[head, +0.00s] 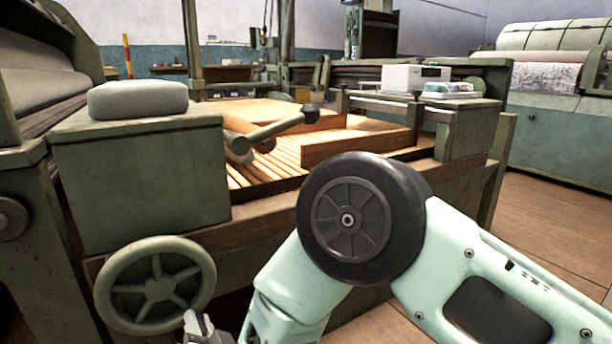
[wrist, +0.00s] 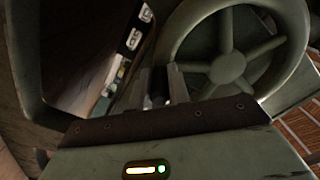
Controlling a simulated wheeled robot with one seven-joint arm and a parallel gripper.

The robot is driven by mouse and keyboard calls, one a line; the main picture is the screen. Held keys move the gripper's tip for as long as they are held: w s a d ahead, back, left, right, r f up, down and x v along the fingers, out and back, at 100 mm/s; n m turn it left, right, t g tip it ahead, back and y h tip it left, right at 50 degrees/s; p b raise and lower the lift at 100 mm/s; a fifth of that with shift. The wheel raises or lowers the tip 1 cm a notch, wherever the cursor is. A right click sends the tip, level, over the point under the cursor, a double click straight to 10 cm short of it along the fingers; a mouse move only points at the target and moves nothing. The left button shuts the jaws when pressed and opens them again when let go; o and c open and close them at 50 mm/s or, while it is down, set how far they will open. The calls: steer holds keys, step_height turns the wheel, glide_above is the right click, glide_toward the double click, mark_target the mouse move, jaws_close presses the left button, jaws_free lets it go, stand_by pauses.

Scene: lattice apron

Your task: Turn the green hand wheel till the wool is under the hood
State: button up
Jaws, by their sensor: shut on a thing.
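The green hand wheel (head: 158,288) is on the front of the machine, at the lower left of the head view. It fills the upper right of the wrist view (wrist: 228,68), with its spokes and hub showing. My gripper (head: 200,326) is at the wheel's lower right in the head view. In the wrist view its fingers (wrist: 165,85) are shut on the wheel's rim. I cannot tell which thing is the wool or the hood.
A grey block (head: 137,99) lies on the green box (head: 140,175) above the wheel. A green lever with a dark knob (head: 312,112) reaches over the slats. White items (head: 415,78) stand on the right side frame. Another machine (head: 555,130) stands at the far right, beyond open floor.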

mark_target(134, 331)
steer(key=s+a, duration=0.1)
steer(key=s+a+f+b, duration=0.1)
steer(key=a, duration=0.1)
steer(key=shift+f, duration=0.15)
steer(key=shift+a, duration=0.1)
steer(key=shift+s+a+r, duration=0.2)
steer(key=shift+s+a, duration=0.25)
steer(key=shift+a, duration=0.35)
steer(key=shift+s+a+r, duration=0.15)
steer(key=shift+s+a, duration=0.3)
steer(key=shift+a, duration=0.3)
steer(key=shift+s+a+r+p, duration=0.25)
steer(key=shift+s+a+r, duration=0.15)
steer(key=shift+a, duration=0.3)
steer(key=shift+s+a+r+p, duration=0.25)
steer(key=shift+s+a+r, duration=0.15)
steer(key=shift+a, duration=0.25)
